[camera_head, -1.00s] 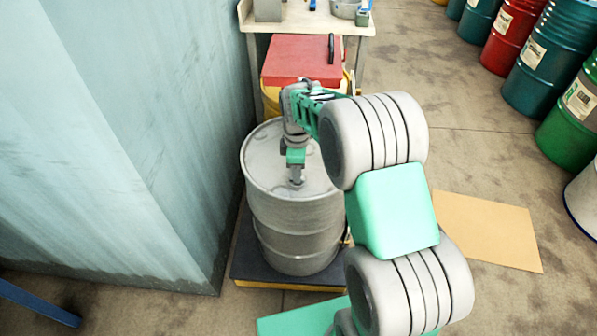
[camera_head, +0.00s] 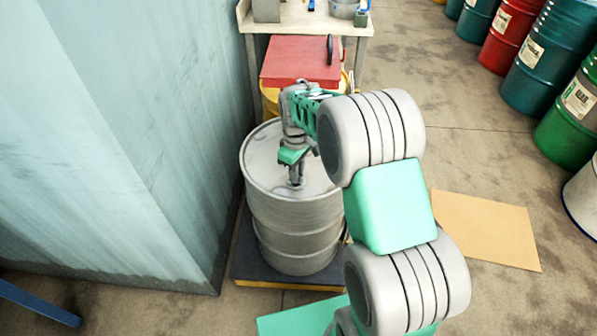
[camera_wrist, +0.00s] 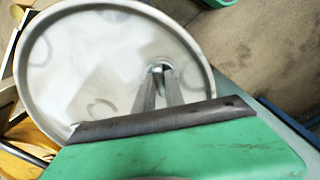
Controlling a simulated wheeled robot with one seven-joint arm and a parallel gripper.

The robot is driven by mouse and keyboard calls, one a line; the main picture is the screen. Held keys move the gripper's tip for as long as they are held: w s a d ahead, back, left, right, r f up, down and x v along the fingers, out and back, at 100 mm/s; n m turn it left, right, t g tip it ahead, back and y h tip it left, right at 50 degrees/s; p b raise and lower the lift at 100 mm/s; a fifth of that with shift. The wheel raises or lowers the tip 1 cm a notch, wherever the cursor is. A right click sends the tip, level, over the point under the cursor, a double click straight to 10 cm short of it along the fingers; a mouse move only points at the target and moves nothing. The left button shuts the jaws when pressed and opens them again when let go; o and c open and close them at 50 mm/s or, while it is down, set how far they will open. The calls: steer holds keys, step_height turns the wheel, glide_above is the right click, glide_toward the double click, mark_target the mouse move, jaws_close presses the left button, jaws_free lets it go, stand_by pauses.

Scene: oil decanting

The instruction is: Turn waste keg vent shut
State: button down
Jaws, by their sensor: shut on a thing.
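The waste keg is a grey steel drum (camera_head: 290,215) standing upright at the centre of the head view. Its round lid (camera_wrist: 75,65) fills much of the wrist view. My gripper (camera_head: 296,184) points down onto the lid, right of its middle in the head view. In the wrist view my gripper's two fingers (camera_wrist: 160,82) are close together around a small fitting on the lid, the vent (camera_wrist: 157,68). The fingers hide most of the vent, so its angle cannot be told.
The drum stands on a dark low platform (camera_head: 250,262). A pale blue wall (camera_head: 120,130) is close on the left. A red-lidded yellow bin (camera_head: 300,60) and a bench (camera_head: 370,28) stand behind.

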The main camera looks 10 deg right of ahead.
steer(key=m, duration=0.6)
steer(key=shift+a, duration=0.15)
steer(key=m, duration=0.5)
steer(key=shift+m+p, duration=0.4)
steer(key=c, duration=1.4)
jaws_free()
step_height(320, 180, up, 8)
steer(key=shift+f, duration=0.1)
